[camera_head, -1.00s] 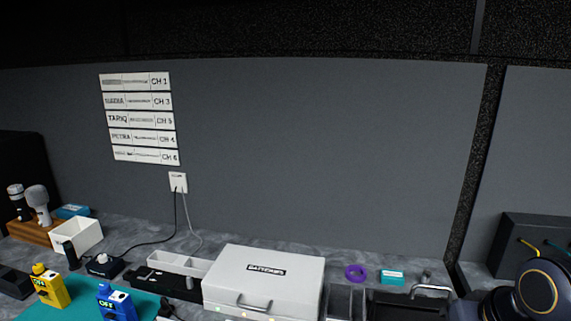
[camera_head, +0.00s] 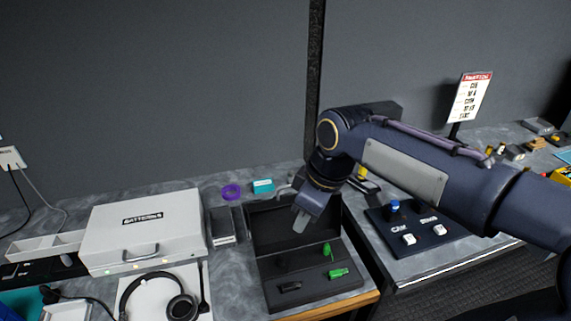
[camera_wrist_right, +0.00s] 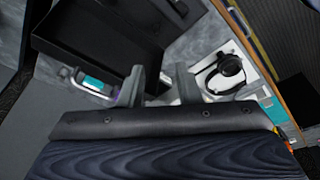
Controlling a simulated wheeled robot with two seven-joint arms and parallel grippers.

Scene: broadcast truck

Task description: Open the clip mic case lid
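The clip mic case (camera_head: 268,297) is a black case on the counter. Its lid (camera_head: 262,228) stands raised at the back, and the inside with green clip mics (camera_head: 337,273) and a dark one (camera_head: 289,286) shows. My right gripper (camera_head: 302,220) points down in front of the raised lid, above the case; contact cannot be told. In the right wrist view its two fingers (camera_wrist_right: 160,88) are apart with nothing clearly between them. A black panel of the case (camera_wrist_right: 95,45) shows at upper left there. My left gripper is not in view.
A white batteries case (camera_head: 145,225) and a headset (camera_head: 180,308) lie to the left. A purple tape roll (camera_head: 230,192), a teal box (camera_head: 263,186) and a bent metal piece stand behind the case. A button panel (camera_head: 415,232) is at right.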

